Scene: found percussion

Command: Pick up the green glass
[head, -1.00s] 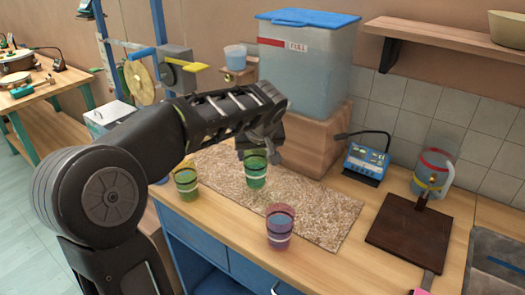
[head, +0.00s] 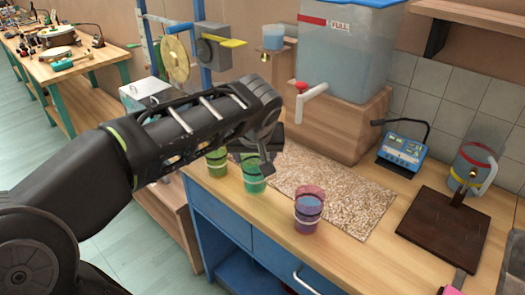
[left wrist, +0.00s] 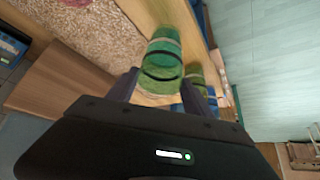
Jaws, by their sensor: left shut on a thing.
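The green glass (head: 254,178), with lighter and darker bands, is in the head view at the near left end of the mat. My left gripper (head: 256,163) reaches over it from the left and is shut on it. In the left wrist view the green glass (left wrist: 163,58) stands out between the two fingers (left wrist: 161,84). I cannot tell for sure how far its base is above the counter. A second, olive-green glass (head: 217,162) is close to its left, partly behind the arm; it also shows in the wrist view (left wrist: 194,74). My right gripper is not in view.
A purple glass (head: 308,208) stands to the right by the speckled mat (head: 345,190). Behind is a water tank (head: 345,55) on a wooden block with a red-handled tap (head: 312,93). A blue device (head: 402,152) and a dark board (head: 444,228) are farther right.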

